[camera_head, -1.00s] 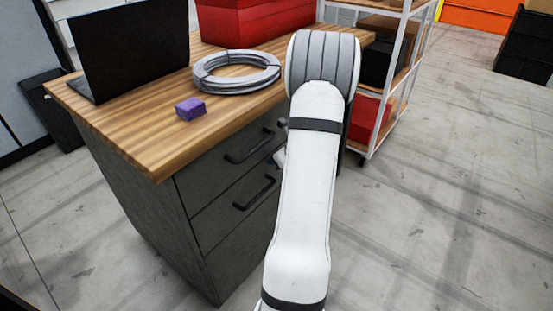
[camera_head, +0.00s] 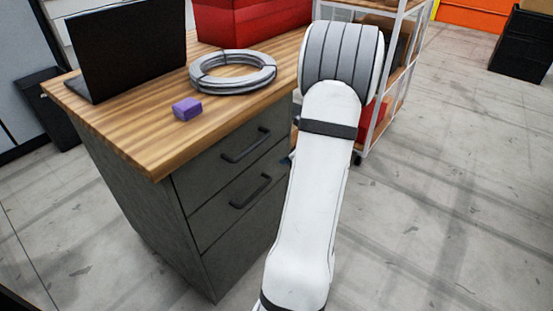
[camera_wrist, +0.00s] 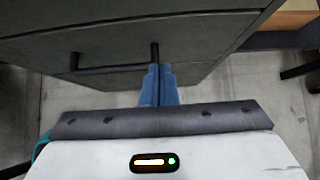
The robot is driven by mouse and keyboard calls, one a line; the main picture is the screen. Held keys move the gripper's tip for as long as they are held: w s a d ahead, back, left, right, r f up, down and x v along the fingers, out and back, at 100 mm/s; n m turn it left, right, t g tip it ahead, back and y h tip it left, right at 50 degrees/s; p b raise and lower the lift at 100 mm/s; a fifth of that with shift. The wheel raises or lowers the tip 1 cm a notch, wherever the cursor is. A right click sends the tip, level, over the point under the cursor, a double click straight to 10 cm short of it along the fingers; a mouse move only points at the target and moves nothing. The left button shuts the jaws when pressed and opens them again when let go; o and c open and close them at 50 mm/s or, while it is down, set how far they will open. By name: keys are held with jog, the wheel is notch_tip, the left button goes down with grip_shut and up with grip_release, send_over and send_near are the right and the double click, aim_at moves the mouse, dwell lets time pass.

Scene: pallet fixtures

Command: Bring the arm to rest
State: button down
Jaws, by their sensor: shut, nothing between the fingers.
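My white arm rises through the middle of the head view, with its grey ribbed joint near the shelf rack. My gripper (camera_wrist: 160,85) shows in the wrist view as two blue fingers side by side, shut and empty. It is in front of the dark drawer front, close to a black drawer handle (camera_wrist: 110,68); whether it touches the cabinet I cannot tell. In the head view the gripper is mostly hidden behind my arm.
A wood-topped drawer cabinet (camera_head: 235,235) carries a laptop (camera_head: 130,50), a purple block (camera_head: 187,109), a grey cable coil (camera_head: 233,85) and a red toolbox (camera_head: 250,20). A shelf rack (camera_head: 385,105) stands behind my arm. Open floor (camera_head: 460,200) lies to the right.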

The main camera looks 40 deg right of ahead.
jog(key=p+v, duration=0.1)
jog(key=v, duration=0.4)
jog(key=shift+s, duration=0.25)
jog(key=w+a+r+n+g+y+p, duration=0.15)
jog(key=a+r+n+p, duration=0.25)
jog(key=a+r+n, duration=0.6)
jog(key=w+a+r+n+g+y+p, duration=0.15)
jog(key=a+r+n+g+p, duration=0.3)
jog(key=a, duration=0.85)
jog(key=s+a+r+n+h+p, duration=0.4)
jog(key=s+a+r+n+p, duration=0.4)
jog(key=a+r+n, duration=0.6)
jog(key=s+a+n, duration=0.1)
jog(key=s+n, duration=0.1)
jog(key=n, duration=0.3)
jog(key=shift+s+r+n+p, duration=0.3)
jog(key=shift+s+n, duration=0.05)
jog(key=shift+s, duration=0.05)
